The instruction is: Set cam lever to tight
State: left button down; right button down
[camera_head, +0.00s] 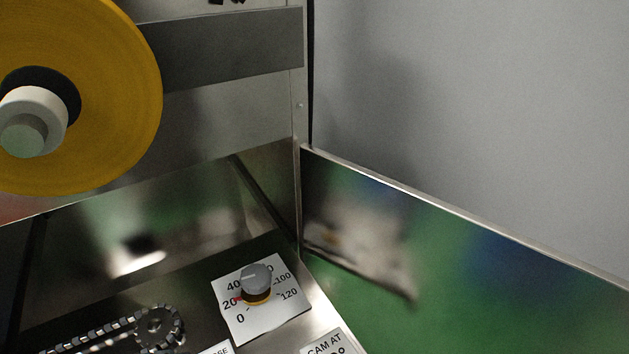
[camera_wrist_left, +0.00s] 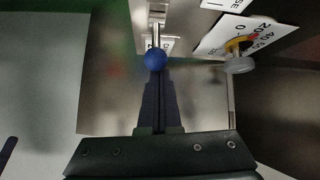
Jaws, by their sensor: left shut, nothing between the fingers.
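In the left wrist view a blue ball knob (camera_wrist_left: 155,59) sits at the end of a bright metal bar (camera_wrist_left: 157,14). A small white label, partly hidden, lies behind the ball. In the head view a label reading "CAM AT" (camera_head: 325,342) is cut off by the bottom edge. Neither the lever nor a gripper shows there.
A grey dial knob (camera_head: 257,279) on a white scale plate stands on the steel deck; it also shows in the wrist view (camera_wrist_left: 239,65). A chain and sprocket (camera_head: 159,326) lie left of it. A yellow reel (camera_head: 120,110) hangs above. A steel side panel (camera_head: 480,270) bounds the right.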

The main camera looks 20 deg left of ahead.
pick_arm(q)
jog(key=shift+s+a+f+t+h+b, duration=0.25)
jog(key=shift+s+a+t+h+b, duration=0.15)
jog(key=shift+s+t+b, duration=0.15)
jog(key=shift+s+a+f+t+h+b, duration=0.25)
jog(key=shift+s+a+t+h+b, duration=0.2)
jog(key=shift+s+t, duration=0.1)
jog(key=shift+s, duration=0.1)
notch_tip(320, 180, up, 4)
jog(key=w+p, duration=0.2)
jog(key=p, duration=0.2)
jog(key=f+p+v, duration=0.1)
jog(key=p+v, duration=0.1)
jog(key=v, duration=0.6)
jog(key=shift+s, duration=0.6)
jog(key=shift+a+r, duration=0.1)
